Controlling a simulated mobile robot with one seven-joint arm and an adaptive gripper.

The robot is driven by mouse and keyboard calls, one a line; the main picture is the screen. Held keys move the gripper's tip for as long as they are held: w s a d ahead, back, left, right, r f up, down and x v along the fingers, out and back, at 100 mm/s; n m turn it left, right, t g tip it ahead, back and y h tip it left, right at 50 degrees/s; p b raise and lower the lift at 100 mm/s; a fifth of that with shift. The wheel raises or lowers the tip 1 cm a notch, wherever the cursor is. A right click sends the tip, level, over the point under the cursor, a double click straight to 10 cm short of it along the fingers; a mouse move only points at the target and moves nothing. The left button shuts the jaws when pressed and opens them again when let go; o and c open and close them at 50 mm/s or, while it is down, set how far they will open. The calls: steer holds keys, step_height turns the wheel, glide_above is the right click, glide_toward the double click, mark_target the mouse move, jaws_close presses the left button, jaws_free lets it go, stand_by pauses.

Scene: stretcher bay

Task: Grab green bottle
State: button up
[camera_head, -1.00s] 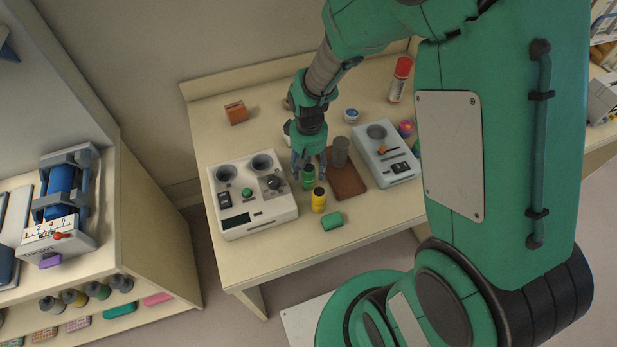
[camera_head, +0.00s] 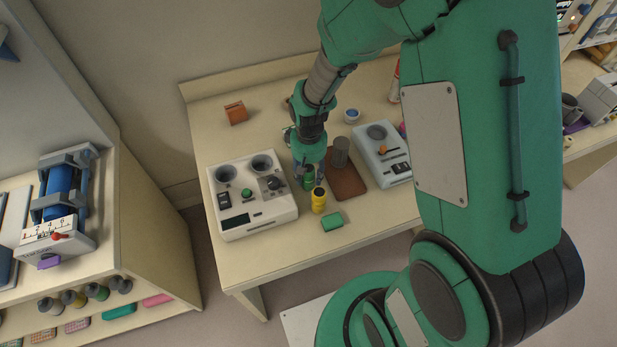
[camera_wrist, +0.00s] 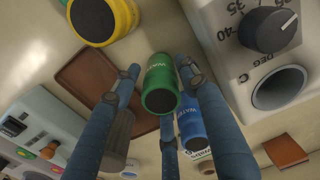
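The green bottle (camera_wrist: 161,84) stands on the table, dark cap towards the wrist camera. In the head view, the green bottle (camera_head: 308,183) shows only partly below my gripper. My gripper (camera_head: 309,175) points down over it. In the wrist view, the fingers of my gripper (camera_wrist: 160,95) are spread around the bottle, with visible gaps between them and it. No finger clearly touches the bottle. A blue bottle (camera_wrist: 192,128) labelled "WATER" stands close beside the green one, near the fingers.
A yellow bottle (camera_head: 319,202) stands just in front of the green one. A white device with a knob (camera_head: 250,205) is close on the left. A brown tray (camera_head: 350,186) with a grey cylinder (camera_head: 340,150) is on the right. A green block (camera_head: 332,222) lies near the front edge.

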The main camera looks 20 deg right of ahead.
steer(key=c, duration=0.8)
steer(key=shift+r, duration=0.1)
steer(key=shift+r+p, duration=0.65)
steer(key=shift+r, duration=4.25)
